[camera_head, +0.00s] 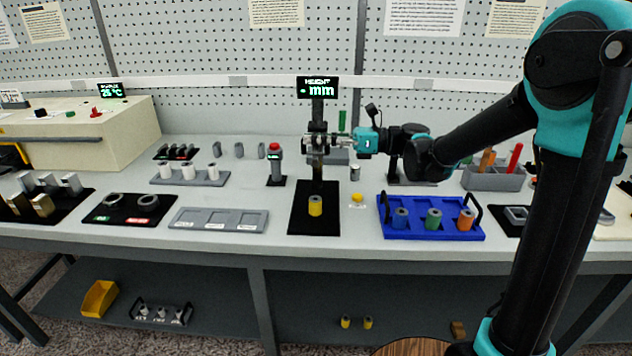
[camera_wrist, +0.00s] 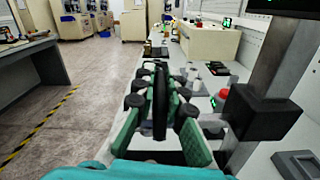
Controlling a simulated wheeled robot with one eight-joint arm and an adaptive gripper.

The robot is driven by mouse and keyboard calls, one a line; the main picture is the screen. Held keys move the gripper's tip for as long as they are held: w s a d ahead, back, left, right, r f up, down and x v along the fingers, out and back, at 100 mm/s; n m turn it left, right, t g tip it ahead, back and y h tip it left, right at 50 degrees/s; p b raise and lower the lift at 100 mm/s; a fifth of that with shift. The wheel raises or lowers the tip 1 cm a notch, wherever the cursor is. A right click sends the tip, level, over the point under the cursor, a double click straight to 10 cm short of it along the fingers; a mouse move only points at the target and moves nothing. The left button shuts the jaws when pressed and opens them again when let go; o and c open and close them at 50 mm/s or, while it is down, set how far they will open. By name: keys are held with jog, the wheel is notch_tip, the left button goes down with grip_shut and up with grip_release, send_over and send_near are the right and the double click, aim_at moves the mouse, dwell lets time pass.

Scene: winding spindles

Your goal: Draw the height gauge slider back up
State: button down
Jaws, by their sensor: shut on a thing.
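The height gauge has a dark upright column (camera_head: 317,112) on a black base plate (camera_head: 300,222), topped by a display (camera_head: 317,88) showing "HEIGHT" and "mm". A yellow spindle (camera_head: 315,206) stands on the base plate, below the slider. My gripper (camera_head: 318,144) reaches in from the right and is at the column at mid height. In the wrist view, the slider's black block (camera_wrist: 258,113) sits on the column (camera_wrist: 275,70). A black bar (camera_wrist: 160,100) lies between the green fingers of my gripper (camera_wrist: 162,85), which is shut on it. The slider is mostly hidden by my gripper in the head view.
A blue tray (camera_head: 430,234) with coloured spindles is right of the gauge. A small yellow piece (camera_head: 357,198) lies between them. A red-topped post (camera_head: 275,165) and a grey three-slot tray (camera_head: 220,219) stand to the left. A pegboard wall is behind.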

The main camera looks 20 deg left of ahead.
jog(key=shift+r, duration=2.65)
jog(key=c, duration=1.6)
grip_release()
jog(key=v, duration=0.7)
jog(key=shift+f, duration=0.1)
